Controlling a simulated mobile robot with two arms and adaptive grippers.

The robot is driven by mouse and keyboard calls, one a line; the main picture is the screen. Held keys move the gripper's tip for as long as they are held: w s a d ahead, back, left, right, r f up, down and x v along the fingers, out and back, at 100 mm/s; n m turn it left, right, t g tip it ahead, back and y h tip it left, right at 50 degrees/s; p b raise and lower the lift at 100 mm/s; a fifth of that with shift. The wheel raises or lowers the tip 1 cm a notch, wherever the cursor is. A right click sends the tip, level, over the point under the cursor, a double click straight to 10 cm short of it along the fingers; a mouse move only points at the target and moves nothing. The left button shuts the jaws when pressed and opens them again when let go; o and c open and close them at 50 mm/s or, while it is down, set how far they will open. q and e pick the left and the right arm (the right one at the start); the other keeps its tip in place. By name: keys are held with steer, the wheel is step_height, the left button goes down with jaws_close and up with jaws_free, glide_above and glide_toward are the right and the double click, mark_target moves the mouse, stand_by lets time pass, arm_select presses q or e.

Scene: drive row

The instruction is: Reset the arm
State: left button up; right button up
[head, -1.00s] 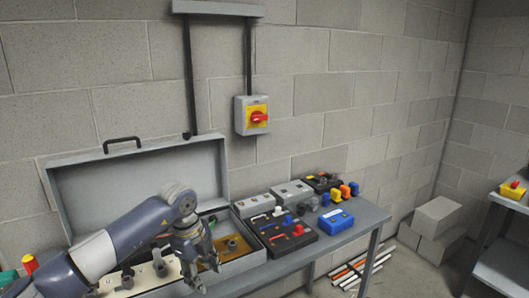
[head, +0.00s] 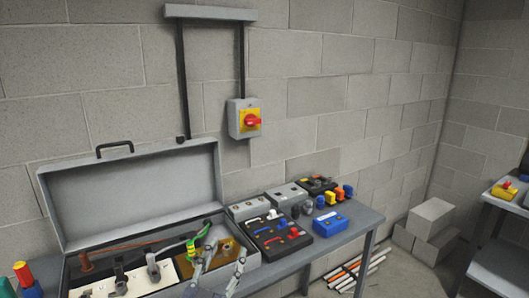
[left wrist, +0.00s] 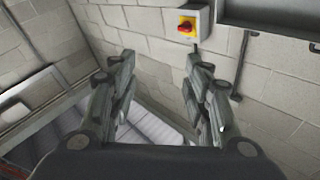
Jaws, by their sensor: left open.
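My left gripper (head: 219,258) is at the bottom of the head view, in front of the open grey case (head: 131,196). Its two fingers are apart with nothing between them. Most of my left arm is out of the head view. My right gripper is in neither view.
The case holds a cream panel with fittings and a green-yellow wire (head: 193,244). Beside it on the grey bench (head: 352,236) are a black tray (head: 279,238) and a blue box (head: 330,223).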

arm_select(q)
steer(key=s+a+f+n+g+y, duration=0.25)
steer(key=s+a+f+g, duration=0.3)
steer(key=s+f, duration=0.4)
steer(key=s+a+f+n+g+y, duration=0.2)
steer(key=s+a+f+g+y, duration=0.3)
steer(key=f, duration=0.7)
steer(key=s+a+f+g+h, duration=0.1)
steer(key=s+f+g+h, duration=0.35)
steer(key=s, duration=1.25)
step_height(320, 180, down, 28)
steer(key=s+g+y, duration=0.1)
steer(key=g+y, duration=0.1)
steer(key=g, duration=0.1)
steer(key=s+a+f+m, duration=0.1)
steer(key=s+a+f, duration=0.2)
steer(key=s+f, duration=1.2)
steer(key=shift+s+a+f+g, duration=0.2)
steer(key=shift+s+g, duration=0.2)
steer(key=shift+s, duration=0.5)
